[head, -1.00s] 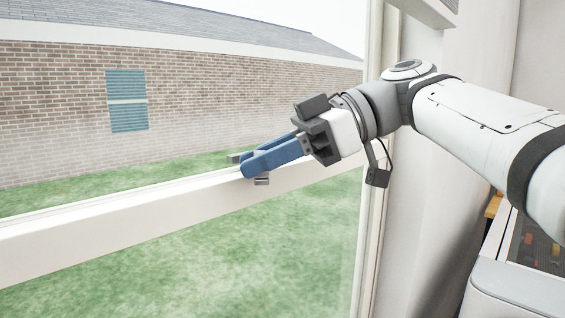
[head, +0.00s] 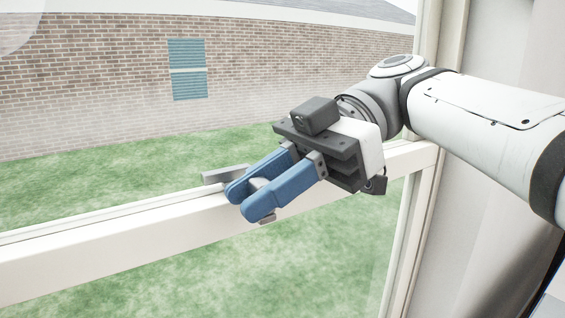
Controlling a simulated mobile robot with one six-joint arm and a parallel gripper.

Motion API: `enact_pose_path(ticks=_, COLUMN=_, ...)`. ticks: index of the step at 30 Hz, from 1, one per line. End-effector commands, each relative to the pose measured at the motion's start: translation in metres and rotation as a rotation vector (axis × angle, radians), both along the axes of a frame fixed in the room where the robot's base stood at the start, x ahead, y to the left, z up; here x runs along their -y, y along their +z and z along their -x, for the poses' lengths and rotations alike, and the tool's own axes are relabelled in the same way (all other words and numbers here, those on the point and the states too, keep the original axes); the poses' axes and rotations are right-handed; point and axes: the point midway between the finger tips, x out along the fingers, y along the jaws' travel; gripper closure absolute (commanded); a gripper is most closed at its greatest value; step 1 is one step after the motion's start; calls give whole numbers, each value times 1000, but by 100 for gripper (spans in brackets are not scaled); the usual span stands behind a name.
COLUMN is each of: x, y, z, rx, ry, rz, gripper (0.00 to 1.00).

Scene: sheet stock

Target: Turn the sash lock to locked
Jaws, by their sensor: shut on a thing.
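The sash lock (head: 222,174) is a small grey metal fitting on the white window rail (head: 120,229). A grey bar of it sticks out to the left behind the fingers, and another small grey piece shows below the near finger. My gripper (head: 246,199) has two blue fingers and reaches down to the rail from the right. It is shut on the lock, with a grey part between the fingers. The fingers and the gripper body hide much of the lock, so its exact setting cannot be read.
The white window frame post (head: 425,190) stands at the right, behind my arm. Window glass lies above and below the rail. Outside are grass and a brick building (head: 100,90) with a teal window (head: 188,70).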

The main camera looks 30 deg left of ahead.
Motion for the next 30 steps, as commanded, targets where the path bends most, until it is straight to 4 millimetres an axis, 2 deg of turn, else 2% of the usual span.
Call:
enact_pose_path(ticks=15, x=-2, y=0, z=10, rx=1, ry=35, rz=-3, gripper=100)
enact_pose_path(ticks=16, x=-2, y=0, z=10, rx=1, ry=36, rz=-2, gripper=75)
enact_pose_path(ticks=23, x=-3, y=0, z=11, rx=1, ry=38, rz=-2, gripper=56)
enact_pose_path(ticks=30, x=-3, y=0, z=11, rx=0, ry=37, rz=-1, gripper=55)
